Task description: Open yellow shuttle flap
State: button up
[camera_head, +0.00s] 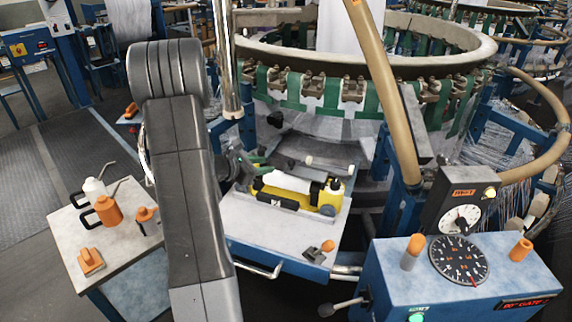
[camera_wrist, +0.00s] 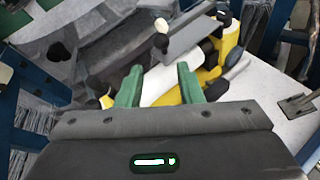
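The yellow shuttle (camera_head: 335,197) lies on the pale work table (camera_head: 262,228) in front of the loom, with a white roll (camera_head: 285,181) along it and black parts on its front and right end. I cannot clearly make out which part is the flap. My gripper (camera_head: 262,168) is at the shuttle's left end, partly hidden by my arm. In the wrist view my gripper (camera_wrist: 160,88) shows two green fingers spread apart, with the white roll (camera_wrist: 172,82) visible beyond and between them. The yellow shuttle (camera_wrist: 230,45) runs to the upper right there, its lower part hidden behind the fingers.
The circular loom (camera_head: 300,60) rises behind the table. A blue control box (camera_head: 450,280) with a dial stands at the right. A side table (camera_head: 120,235) with bottles stands at the left. A small orange-knobbed part (camera_head: 328,246) lies near the work table's front edge.

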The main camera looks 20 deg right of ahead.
aim_at(292, 163)
jog(key=p+x, duration=0.1)
jog(key=x, duration=1.1)
jog(key=shift+d+f, duration=0.15)
jog(key=shift+d, duration=0.25)
jog(key=shift+c, duration=0.2)
grip_shut()
